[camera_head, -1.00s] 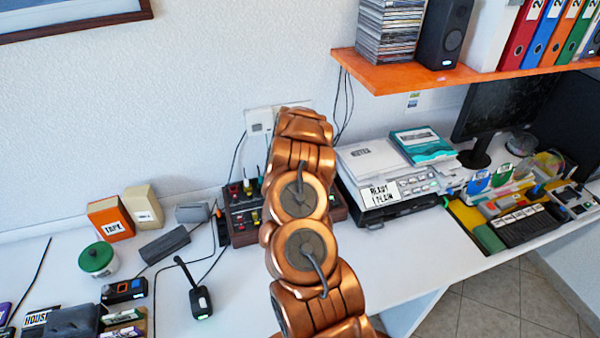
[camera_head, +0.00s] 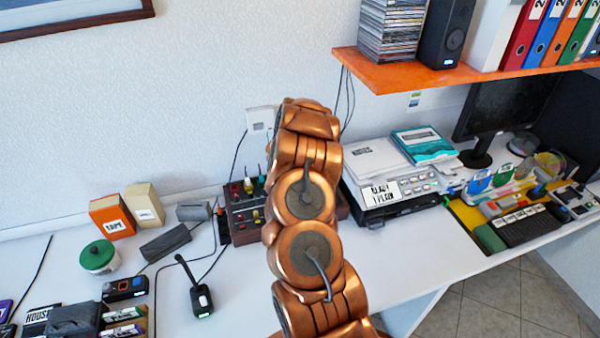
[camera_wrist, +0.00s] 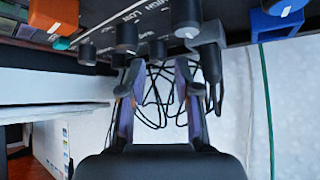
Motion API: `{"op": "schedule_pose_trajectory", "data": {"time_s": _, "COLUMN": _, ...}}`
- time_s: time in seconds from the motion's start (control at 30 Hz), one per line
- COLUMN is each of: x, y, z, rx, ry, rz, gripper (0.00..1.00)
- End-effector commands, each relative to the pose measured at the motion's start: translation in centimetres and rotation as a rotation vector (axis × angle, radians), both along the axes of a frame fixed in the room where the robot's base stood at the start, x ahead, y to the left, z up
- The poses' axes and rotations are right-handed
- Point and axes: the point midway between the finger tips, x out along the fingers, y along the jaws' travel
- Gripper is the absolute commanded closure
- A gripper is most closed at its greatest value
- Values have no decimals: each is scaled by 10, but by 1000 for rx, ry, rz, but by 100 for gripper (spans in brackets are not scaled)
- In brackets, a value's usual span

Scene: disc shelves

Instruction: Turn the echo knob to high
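The control box (camera_head: 243,228) stands against the wall, partly hidden behind my arm, with red, yellow and other small knobs on top. In the wrist view its dark panel (camera_wrist: 230,12) runs along the top edge. Several dark knobs show there, including a large knob (camera_wrist: 187,14) with a white mark, a middle knob (camera_wrist: 126,36) and a left knob (camera_wrist: 88,52). White lettering including "LOW" is partly readable; I cannot tell which knob is the echo knob. My gripper (camera_wrist: 160,72) is open and empty, its fingertips just below the knobs. My arm hides it in the head view.
An orange knob (camera_wrist: 54,14) and a blue part (camera_wrist: 277,20) flank the panel. Black cables (camera_wrist: 155,100) hang behind my fingers. An orange shelf (camera_head: 400,77) overhangs the right.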

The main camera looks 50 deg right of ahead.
Motion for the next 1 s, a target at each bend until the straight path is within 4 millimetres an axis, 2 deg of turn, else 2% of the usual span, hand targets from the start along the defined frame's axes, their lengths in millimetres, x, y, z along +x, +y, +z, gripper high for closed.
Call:
{"op": "schedule_pose_trajectory", "data": {"time_s": 0.6, "x": -22, "y": 50, "z": 55, "rx": -1, "ry": 0, "rz": 7, "gripper": 68}}
{"op": "schedule_pose_trajectory", "data": {"time_s": 1.0, "x": -27, "y": 60, "z": 65, "rx": 0, "ry": 1, "rz": 6, "gripper": 68}}
